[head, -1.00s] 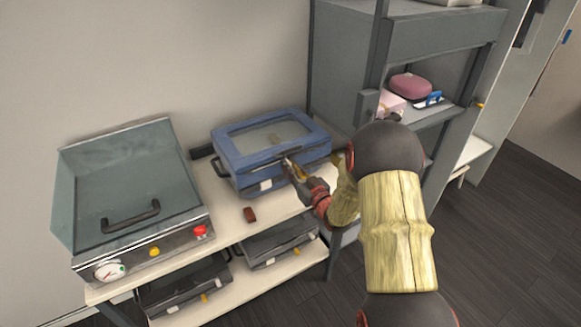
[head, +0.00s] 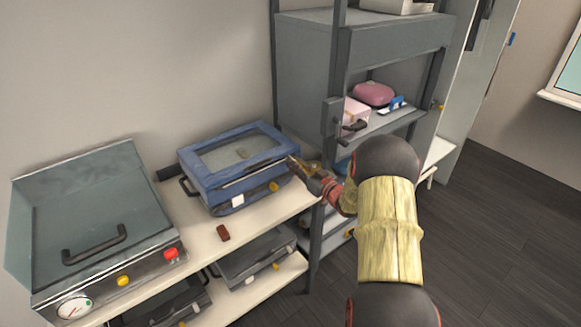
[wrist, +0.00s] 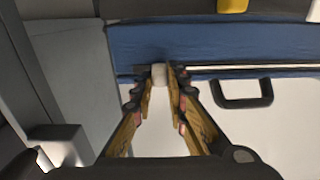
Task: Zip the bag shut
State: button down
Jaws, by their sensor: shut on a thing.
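The bag (head: 235,180) is a blue, box-shaped case with a clear window in its top, lying on a cream bench. A pale strip runs along the seam of its front side. My gripper (head: 294,163) is at the bag's right front corner. In the wrist view my gripper (wrist: 161,82) is shut on a small pale grey block, apparently the zip pull (wrist: 159,73), at the seam of the blue bag (wrist: 215,45). A pale line shows along the seam right of the fingers. I cannot tell whether the seam is closed there.
A grey machine with an open lid (head: 85,220) stands left of the bag. A small brown block (head: 223,233) lies on the bench (head: 260,222) in front. A grey shelf unit (head: 310,70), holding a pink pouch (head: 373,93), stands close on the right. Dark cases sit below.

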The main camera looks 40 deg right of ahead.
jog(key=shift+d, duration=0.2)
jog(key=c, duration=1.8)
grip_release()
jog(key=shift+o, duration=0.2)
jog(key=shift+s, duration=0.1)
jog(key=s, duration=1.1)
jog(key=shift+s+d, duration=0.25)
jog(key=shift+s, duration=0.15)
